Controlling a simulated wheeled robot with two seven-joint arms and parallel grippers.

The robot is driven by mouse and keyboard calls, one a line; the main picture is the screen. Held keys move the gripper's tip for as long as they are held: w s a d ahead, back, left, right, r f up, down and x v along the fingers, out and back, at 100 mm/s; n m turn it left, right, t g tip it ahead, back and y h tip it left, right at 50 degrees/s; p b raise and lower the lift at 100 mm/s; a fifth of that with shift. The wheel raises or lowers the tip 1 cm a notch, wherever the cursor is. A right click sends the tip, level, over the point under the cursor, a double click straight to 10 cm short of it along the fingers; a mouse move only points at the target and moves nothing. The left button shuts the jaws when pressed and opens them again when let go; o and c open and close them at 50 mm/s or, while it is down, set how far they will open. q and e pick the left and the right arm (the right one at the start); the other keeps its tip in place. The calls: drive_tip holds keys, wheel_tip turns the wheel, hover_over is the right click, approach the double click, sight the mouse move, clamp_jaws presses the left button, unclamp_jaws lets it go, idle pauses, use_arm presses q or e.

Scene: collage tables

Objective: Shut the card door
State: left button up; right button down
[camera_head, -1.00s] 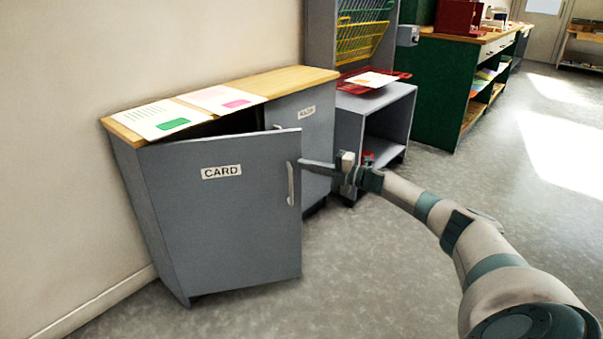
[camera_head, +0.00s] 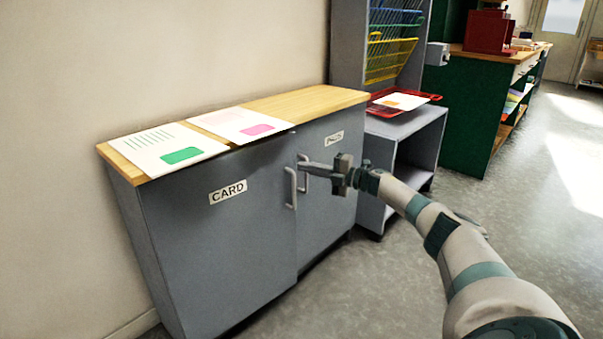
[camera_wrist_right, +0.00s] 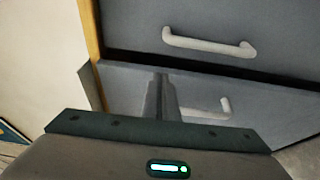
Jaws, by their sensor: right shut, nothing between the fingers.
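The grey card door (camera_head: 215,240), labelled CARD, is almost flush with the cabinet front in the head view. A narrow dark gap shows along its top under the papers, so it looks slightly ajar. Its pale bar handle (camera_head: 291,188) is near its right edge. My right gripper (camera_head: 303,166) is shut and empty, its fingertips by the two door handles. In the right wrist view my fingers (camera_wrist_right: 160,80) lie in front of the card door and beside its handle (camera_wrist_right: 222,108); contact cannot be told. My left gripper is out of view.
The neighbouring cabinet door (camera_head: 325,215) has its own handle (camera_wrist_right: 210,43). Two paper sheets (camera_head: 165,146) lie on the wooden top (camera_head: 320,98) and overhang its front edge. A grey shelf unit (camera_head: 415,140) with a red tray (camera_head: 425,97) stands to the right. Floor in front is clear.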

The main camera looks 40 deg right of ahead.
drive_tip(key=shift+w, duration=0.65)
drive_tip(key=shift+s, duration=0.1)
